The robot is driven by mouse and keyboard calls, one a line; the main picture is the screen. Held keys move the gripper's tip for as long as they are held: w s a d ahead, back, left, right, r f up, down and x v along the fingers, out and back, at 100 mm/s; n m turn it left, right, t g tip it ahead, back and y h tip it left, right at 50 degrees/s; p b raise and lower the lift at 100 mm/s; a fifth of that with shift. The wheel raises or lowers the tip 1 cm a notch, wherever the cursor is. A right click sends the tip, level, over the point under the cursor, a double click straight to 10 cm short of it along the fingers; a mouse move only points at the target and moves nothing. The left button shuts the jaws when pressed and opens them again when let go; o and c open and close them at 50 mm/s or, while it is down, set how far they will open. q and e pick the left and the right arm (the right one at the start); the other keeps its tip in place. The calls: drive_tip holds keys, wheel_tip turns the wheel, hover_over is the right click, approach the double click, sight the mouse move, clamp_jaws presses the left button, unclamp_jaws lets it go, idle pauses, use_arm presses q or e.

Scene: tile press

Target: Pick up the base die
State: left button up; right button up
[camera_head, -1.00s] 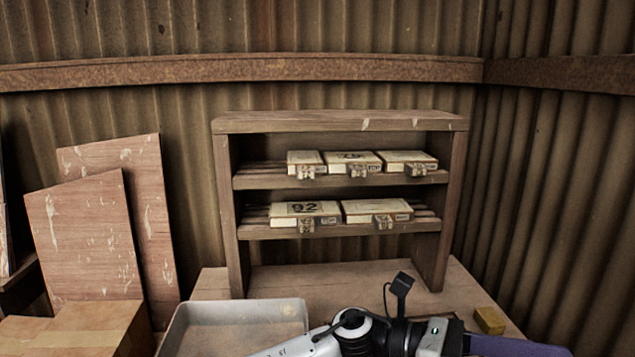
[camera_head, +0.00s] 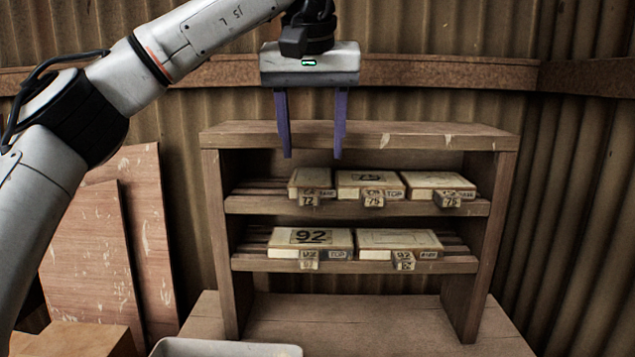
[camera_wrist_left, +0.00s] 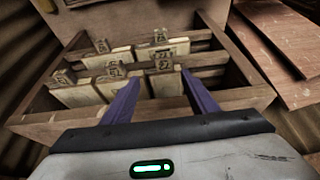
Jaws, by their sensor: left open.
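Several cream block dies with tagged front handles lie on a wooden rack. On its upper shelf are a small left die (camera_head: 311,179), a middle die (camera_head: 370,183) tagged 75 and TOP, and a right die (camera_head: 438,182) tagged 75. On its lower shelf are a left die (camera_head: 311,239) marked 92 and TOP, and a right die (camera_head: 399,240). Some small print, including which tags read BASE, is hard to make out. My left gripper (camera_head: 312,155) is open and empty, its purple fingers pointing down before the rack's top board. The left wrist view shows dies between and beyond the fingers (camera_wrist_left: 160,78).
The wooden rack (camera_head: 358,135) stands on a wooden table (camera_head: 350,315), with bare tabletop under its shelves. A grey tray (camera_head: 225,349) is at the front edge. Boards (camera_head: 90,255) and a cardboard box (camera_head: 70,338) are at left. Corrugated walls close off the back and right.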

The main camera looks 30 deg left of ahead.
sight(309, 192)
use_arm(q)
drive_tip(key=x, duration=1)
drive_tip(key=shift+s+a, duration=0.2)
drive_tip(key=shift+a, duration=0.15)
drive_tip(key=c, duration=1.3)
drive_tip(key=shift+r, duration=0.1)
clamp_jaws()
